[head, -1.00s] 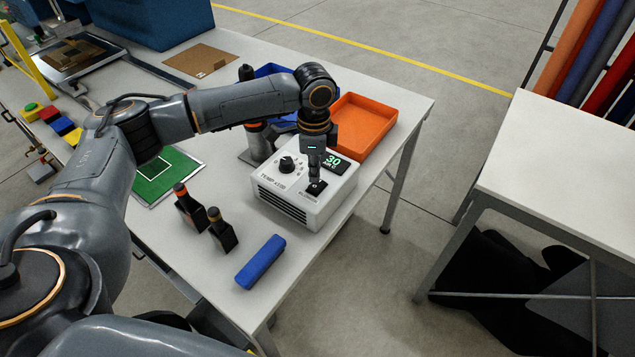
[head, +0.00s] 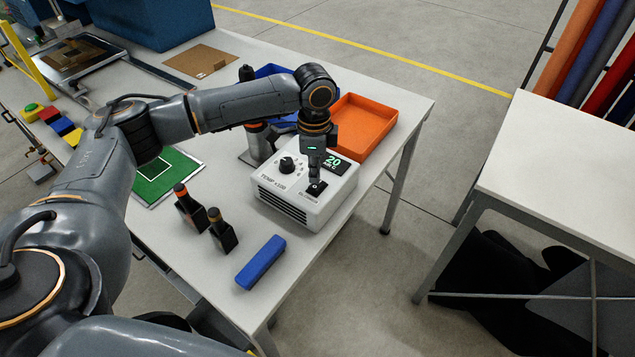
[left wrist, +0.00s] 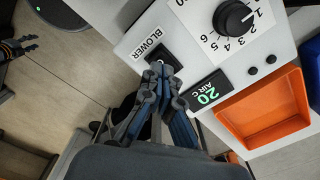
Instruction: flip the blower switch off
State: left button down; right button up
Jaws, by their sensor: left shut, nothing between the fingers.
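The white blower unit (head: 297,207) stands on the table, with a black dial (head: 286,165) and a green-lit display (head: 336,164) on top. The display reads 20, and also shows 20 AIR C in the left wrist view (left wrist: 207,94). The black blower switch (head: 317,188) is on the unit's top near the front; in the left wrist view the switch (left wrist: 158,56) sits beside the BLOWER label (left wrist: 147,44). My left gripper (head: 315,180) is shut and empty, its tips (left wrist: 160,68) at the switch and partly covering it. I cannot tell whether they touch.
An orange tray (head: 388,116) lies just behind the unit. Two dark bottles (head: 222,232) and a blue block (head: 260,262) are on the table in front and left. A green mat (head: 163,178) lies further left. Another white table (head: 560,165) stands right across an open floor gap.

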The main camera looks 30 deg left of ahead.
aim_at(314, 187)
pick_arm(q)
jog(key=shift+f, duration=0.45)
dwell(0.3)
jog(key=shift+f, duration=0.95)
dwell(0.3)
jog(key=shift+s, duration=0.1)
jog(key=shift+r+p, duration=0.8)
notch_tip(314, 187, up, 6)
jog(key=p, duration=0.6)
jog(key=shift+f+p, duration=0.2)
jog(key=shift+p, duration=0.1)
jog(key=shift+f, duration=0.1)
